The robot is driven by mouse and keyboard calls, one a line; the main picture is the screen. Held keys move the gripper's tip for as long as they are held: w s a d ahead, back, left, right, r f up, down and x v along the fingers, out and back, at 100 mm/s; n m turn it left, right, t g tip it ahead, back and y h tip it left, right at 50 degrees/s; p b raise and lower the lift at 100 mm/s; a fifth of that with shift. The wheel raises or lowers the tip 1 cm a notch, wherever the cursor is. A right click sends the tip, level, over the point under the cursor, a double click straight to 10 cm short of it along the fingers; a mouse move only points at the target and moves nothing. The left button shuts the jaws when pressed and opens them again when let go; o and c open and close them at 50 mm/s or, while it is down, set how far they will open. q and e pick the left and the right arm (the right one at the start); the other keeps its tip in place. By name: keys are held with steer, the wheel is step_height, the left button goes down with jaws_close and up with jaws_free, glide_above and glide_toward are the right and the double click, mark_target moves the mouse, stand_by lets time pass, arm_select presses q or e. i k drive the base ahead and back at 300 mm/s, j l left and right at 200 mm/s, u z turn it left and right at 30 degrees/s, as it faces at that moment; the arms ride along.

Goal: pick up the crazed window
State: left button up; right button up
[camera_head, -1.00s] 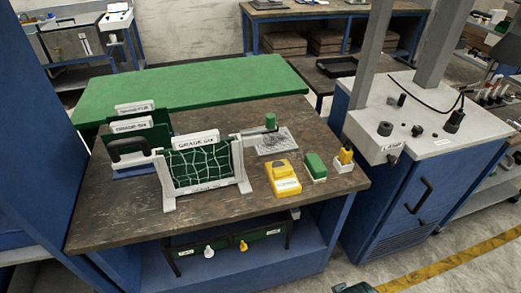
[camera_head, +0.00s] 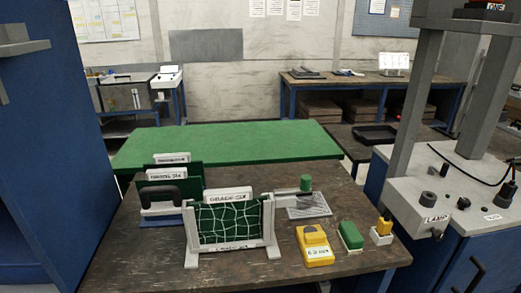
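A dark green panel with a web of white crack-like lines (camera_head: 228,222), which looks like the crazed window, stands upright in a pale frame with feet (camera_head: 190,240) on the brown worktop. A white label plate (camera_head: 228,195) sits along its top; its lettering is hard to read. The panel's lower edge is behind the frame's front bar. Neither of my grippers is in view.
Dark green plates with white labels (camera_head: 168,174) and a black handle (camera_head: 160,195) stand behind the panel. A yellow device (camera_head: 314,246), a green block (camera_head: 350,236) and a yellow-topped block (camera_head: 382,232) stand to the right. A green bench (camera_head: 225,147) lies behind. A grey lamp unit (camera_head: 430,205) stands at right.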

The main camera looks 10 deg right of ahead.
mark_target(230, 214)
steer(key=k+j+z, duration=0.15)
steer(key=z, duration=0.2)
steer(key=k+z, duration=0.7)
